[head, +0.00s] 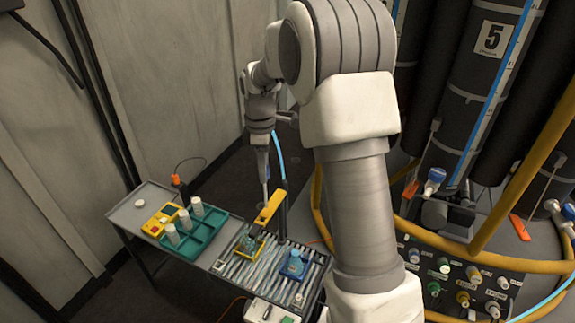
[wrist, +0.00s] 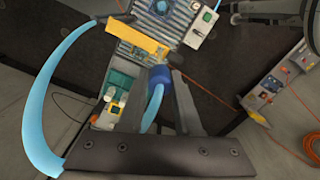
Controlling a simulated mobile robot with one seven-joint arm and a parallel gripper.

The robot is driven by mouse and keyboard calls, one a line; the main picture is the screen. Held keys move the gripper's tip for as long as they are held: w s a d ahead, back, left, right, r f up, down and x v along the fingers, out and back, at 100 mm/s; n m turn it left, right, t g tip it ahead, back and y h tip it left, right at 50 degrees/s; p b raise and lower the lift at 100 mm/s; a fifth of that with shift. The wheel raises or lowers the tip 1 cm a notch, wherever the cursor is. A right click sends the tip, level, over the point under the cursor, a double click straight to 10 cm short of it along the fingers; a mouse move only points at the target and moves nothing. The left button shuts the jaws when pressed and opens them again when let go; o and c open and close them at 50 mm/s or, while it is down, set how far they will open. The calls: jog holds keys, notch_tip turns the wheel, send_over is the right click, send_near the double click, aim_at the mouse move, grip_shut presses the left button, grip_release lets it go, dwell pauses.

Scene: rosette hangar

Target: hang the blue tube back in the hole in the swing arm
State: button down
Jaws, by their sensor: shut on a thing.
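My gripper (wrist: 160,78) is shut on the blue tube at its dark blue collar (wrist: 160,73). The light blue length of the tube (wrist: 40,100) loops out to the left in the wrist view, and a short piece shows between the fingers. In the head view part of the tube (head: 278,152) shows beside my wrist, above the bench. The yellow swing arm (head: 268,208) stands over the roller bed; it also shows in the wrist view (wrist: 137,40), beyond the fingertips. Its hole cannot be made out. The tube looks apart from the arm.
A grey bench (head: 128,212) carries a green tray (head: 207,236) with white cups, a yellow device (head: 163,219) and a roller bed (head: 272,268) with a small blue tray (head: 294,264). At right stand dark cylinders (head: 487,50), yellow hoses and a valve panel (head: 455,278).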

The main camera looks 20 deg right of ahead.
jog(key=shift+w+a, duration=0.15)
jog(key=shift+a, duration=0.45)
jog(key=shift+a+f+b, duration=0.15)
jog(key=shift+f+b, duration=1.2)
jog(key=shift+f, duration=0.45)
jog(key=shift+f, duration=0.4)
jog(key=shift+f+b, duration=0.75)
jog(key=shift+f, duration=0.2)
